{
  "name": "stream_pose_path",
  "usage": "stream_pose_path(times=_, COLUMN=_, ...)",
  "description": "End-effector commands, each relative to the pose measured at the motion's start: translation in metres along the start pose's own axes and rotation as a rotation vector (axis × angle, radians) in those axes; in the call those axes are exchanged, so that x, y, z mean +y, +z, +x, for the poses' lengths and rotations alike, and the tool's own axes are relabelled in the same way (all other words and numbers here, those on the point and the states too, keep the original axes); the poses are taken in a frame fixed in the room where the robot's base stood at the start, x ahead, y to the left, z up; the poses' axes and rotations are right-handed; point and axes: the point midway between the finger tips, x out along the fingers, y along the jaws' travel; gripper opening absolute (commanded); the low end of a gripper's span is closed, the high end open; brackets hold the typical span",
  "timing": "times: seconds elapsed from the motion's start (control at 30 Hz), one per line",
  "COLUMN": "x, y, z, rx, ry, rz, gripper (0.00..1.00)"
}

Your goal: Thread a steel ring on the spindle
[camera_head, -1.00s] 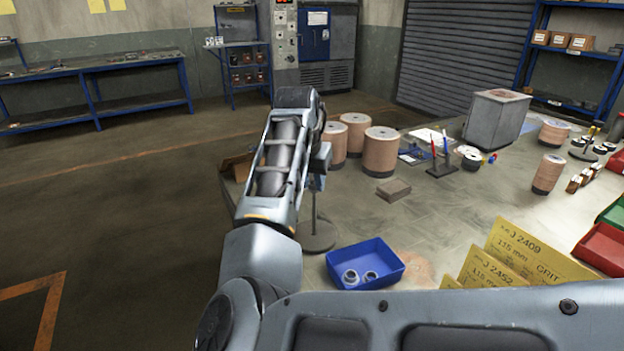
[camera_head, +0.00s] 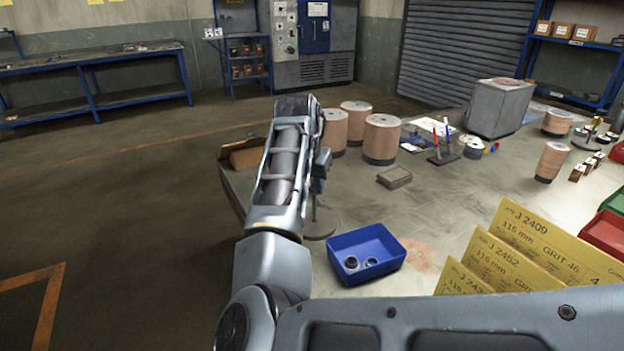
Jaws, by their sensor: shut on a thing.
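The spindle's round grey base (camera_head: 322,224) stands on the bench left of the blue bin. Only a short piece of its upright post shows under my gripper. My gripper (camera_head: 320,184) is at the end of my arm, over the spindle, and mostly hidden by my wrist. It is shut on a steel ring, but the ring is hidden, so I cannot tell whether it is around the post. Two loose steel rings (camera_head: 351,263) (camera_head: 371,262) lie in the blue bin (camera_head: 385,272).
Copper-coloured disc stacks (camera_head: 381,140) stand behind my arm on the right. Yellow cards (camera_head: 520,240) stand front right, with red and green bins at the right edge.

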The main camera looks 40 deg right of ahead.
Motion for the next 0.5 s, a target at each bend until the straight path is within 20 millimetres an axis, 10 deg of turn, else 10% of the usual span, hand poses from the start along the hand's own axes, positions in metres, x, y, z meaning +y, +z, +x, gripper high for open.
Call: stream_pose_path(times=0.5, x=0.000, y=0.013, z=0.033, rx=-0.001, ry=0.001, rz=-0.001, gripper=0.01)
